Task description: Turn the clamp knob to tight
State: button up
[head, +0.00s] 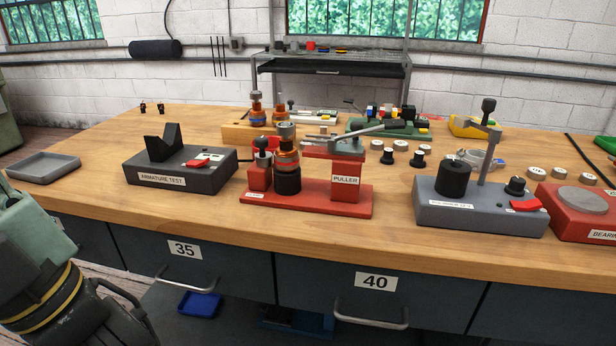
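No knob in the head view is legibly marked as the clamp knob. A black knob (516,186) stands on the right end of a grey fixture (455,216), beside a red block (526,206). The fixture also carries a black cylinder (453,179) and an upright post with a black top. Another dark knob (262,143) tops a red block on the red puller base (310,205). Any tight marking is too small to read. My gripper (125,318) shows partly at the lower left, in front of the bench and far from both knobs. Its fingers are not clear.
The armature test stand (180,172) and a grey tray (44,167) are on the left of the wooden bench. A red bearing fixture (580,215) is at the right edge. Drawer handles (372,318) stick out in front. The bench's front strip is clear.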

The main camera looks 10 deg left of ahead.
aim_at(264, 159)
jog(key=i+j, duration=0.2)
jog(key=j, duration=0.15)
jog(key=i+j, duration=0.2)
jog(key=j, duration=0.15)
jog(key=i+j, duration=0.2)
jog(key=j, duration=0.15)
